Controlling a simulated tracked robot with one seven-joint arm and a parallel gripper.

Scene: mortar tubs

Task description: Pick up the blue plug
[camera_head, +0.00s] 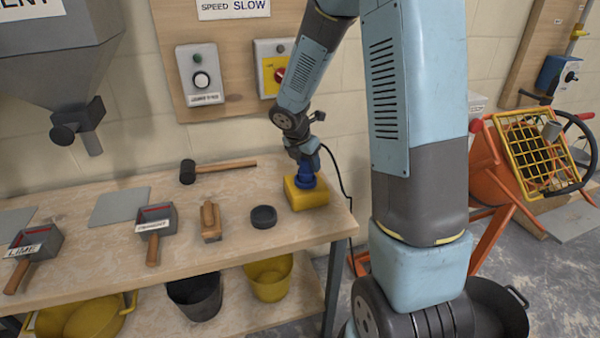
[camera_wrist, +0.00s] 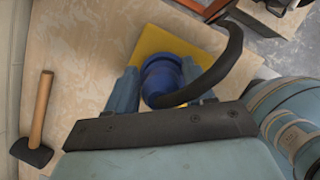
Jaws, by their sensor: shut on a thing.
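The blue plug (camera_head: 306,181) is at the yellow block (camera_head: 309,197) near the right end of the wooden bench. In the wrist view the blue plug (camera_wrist: 161,79) sits between my two fingers, over the yellow block (camera_wrist: 160,40). My gripper (camera_head: 305,165) reaches down from above and is shut on the plug. A black cable (camera_head: 340,172) curves from the plug's top to the right and down past the bench edge; it crosses the wrist view as a dark arc (camera_wrist: 225,65). I cannot tell whether the plug is still seated in the block.
The bench (camera_head: 230,250) also holds a black puck (camera_head: 263,217), a wooden float (camera_head: 211,221), a mallet (camera_head: 215,167) and two labelled scoops (camera_head: 155,226). Buckets (camera_head: 195,295) stand on the shelf below. An orange mixer (camera_head: 525,165) stands to the right.

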